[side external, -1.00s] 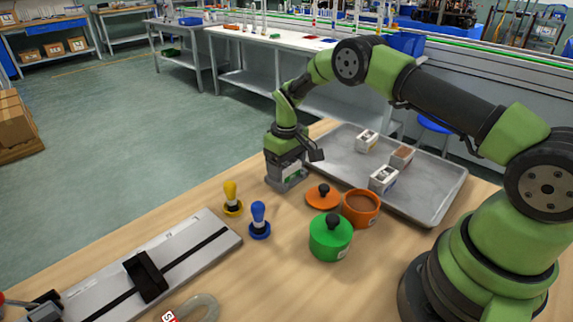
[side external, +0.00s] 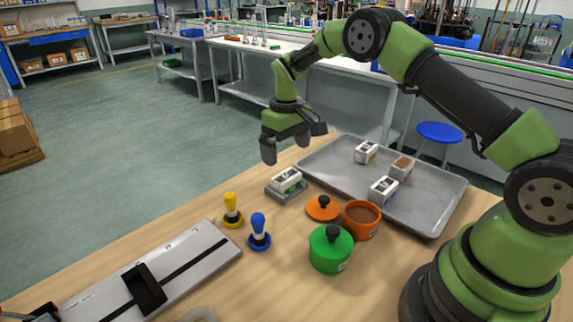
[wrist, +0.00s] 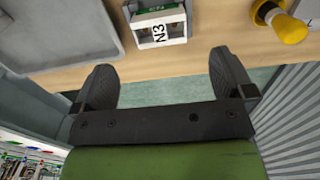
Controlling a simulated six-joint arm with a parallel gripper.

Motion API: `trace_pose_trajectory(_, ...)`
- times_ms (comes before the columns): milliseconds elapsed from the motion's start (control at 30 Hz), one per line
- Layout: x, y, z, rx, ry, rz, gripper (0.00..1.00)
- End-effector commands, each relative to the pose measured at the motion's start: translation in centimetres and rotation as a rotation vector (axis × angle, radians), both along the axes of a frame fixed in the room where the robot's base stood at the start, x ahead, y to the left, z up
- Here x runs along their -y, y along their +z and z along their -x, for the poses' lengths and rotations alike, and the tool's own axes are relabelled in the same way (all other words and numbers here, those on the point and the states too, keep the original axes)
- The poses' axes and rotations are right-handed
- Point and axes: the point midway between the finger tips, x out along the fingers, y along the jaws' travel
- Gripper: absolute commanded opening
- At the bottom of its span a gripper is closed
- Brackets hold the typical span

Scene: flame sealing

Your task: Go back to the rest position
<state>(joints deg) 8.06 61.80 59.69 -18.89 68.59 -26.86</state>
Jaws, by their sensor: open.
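My gripper (side external: 294,146) is open and empty in the side view, raised above the far edge of the table. Its two fingers also show spread apart in the wrist view (wrist: 165,90), with nothing between them. Below it, a white block with a dark label (side external: 287,180) sits in a small grey holder (side external: 273,192). The block shows in the wrist view with "N3" on it (wrist: 160,32), beyond the fingertips and apart from them.
A metal tray (side external: 425,212) bears several small blocks. An orange pot (side external: 361,219), orange lid (side external: 323,209), green pot (side external: 331,252), yellow-handled stamp (side external: 231,210) and blue-handled stamp (side external: 258,232) stand nearby. A flat metal device (side external: 190,259) lies front left. The air around my gripper is clear.

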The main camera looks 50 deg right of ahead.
Motion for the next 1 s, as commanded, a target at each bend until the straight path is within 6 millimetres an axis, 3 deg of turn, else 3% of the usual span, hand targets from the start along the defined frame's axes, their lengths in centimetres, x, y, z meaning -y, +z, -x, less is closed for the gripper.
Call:
trace_pose_trajectory(133,0.0,1.5,0.0,0.001,0.001,0.001,1.00)
trace_pose_trajectory(567,-0.1,2.2,0.0,0.006,-0.001,0.000,1.00)
trace_pose_trajectory(667,-0.5,4.1,0.3,0.032,-0.014,-0.005,1.00)
trace_pose_trajectory(767,-1.3,7.6,1.2,0.082,-0.037,-0.014,1.00)
trace_pose_trajectory(1000,-3.9,16.5,6.5,0.227,-0.118,-0.062,1.00)
